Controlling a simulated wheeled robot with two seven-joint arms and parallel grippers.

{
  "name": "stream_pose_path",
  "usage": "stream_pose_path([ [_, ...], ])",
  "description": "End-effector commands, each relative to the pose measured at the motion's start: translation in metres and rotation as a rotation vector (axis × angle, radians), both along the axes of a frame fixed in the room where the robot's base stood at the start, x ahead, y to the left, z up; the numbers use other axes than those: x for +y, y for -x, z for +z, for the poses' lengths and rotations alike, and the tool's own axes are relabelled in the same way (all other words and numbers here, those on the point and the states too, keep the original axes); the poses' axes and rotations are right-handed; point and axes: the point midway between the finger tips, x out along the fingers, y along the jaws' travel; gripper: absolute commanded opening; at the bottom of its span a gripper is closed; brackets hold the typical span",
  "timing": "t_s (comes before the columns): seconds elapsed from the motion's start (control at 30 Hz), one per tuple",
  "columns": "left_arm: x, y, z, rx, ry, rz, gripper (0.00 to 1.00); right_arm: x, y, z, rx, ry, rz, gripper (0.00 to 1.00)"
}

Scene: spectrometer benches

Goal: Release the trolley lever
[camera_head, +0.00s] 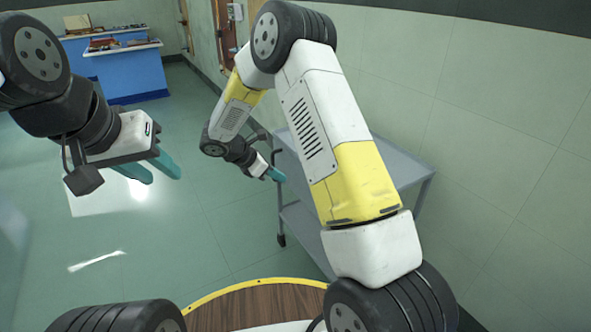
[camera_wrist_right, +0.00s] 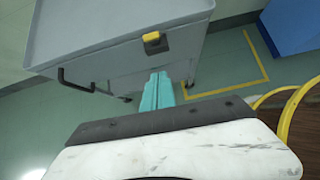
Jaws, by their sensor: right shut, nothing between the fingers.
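The grey trolley (camera_head: 405,165) stands by the right wall, partly hidden behind my right arm. In the right wrist view the trolley (camera_wrist_right: 110,30) shows its tray edge, with a small yellow-and-black fitting (camera_wrist_right: 154,42) on its side that looks like the lever. My left gripper (camera_head: 165,173) is open and empty, away from the trolley.
Blue benches (camera_head: 125,75) with items on top stand at the back left. A yellow floor line (camera_wrist_right: 262,62) runs beside the trolley. A round wooden top with a yellow rim (camera_head: 260,305) is at the bottom. The green floor between is clear.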

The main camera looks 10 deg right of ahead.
Motion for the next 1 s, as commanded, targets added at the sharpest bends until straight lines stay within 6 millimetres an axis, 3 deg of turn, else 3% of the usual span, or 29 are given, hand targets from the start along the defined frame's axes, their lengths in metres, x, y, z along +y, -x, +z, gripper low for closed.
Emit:
stream_pose_path([
  [0.1, 0.000, 0.000, 0.000, 0.000, 0.000, 0.000, 0.36, 0.004, -0.003, -0.009, 0.014, 0.019, 0.029, 0.00],
  [0.57, 0.000, 0.000, 0.000, 0.000, 0.000, 0.000, 0.36, -0.002, -0.005, -0.015, 0.015, 0.020, 0.028, 0.00],
  [1.0, 0.000, 0.000, 0.000, 0.000, 0.000, 0.000, 0.36, -0.059, -0.025, -0.078, 0.015, 0.018, 0.025, 0.00],
])
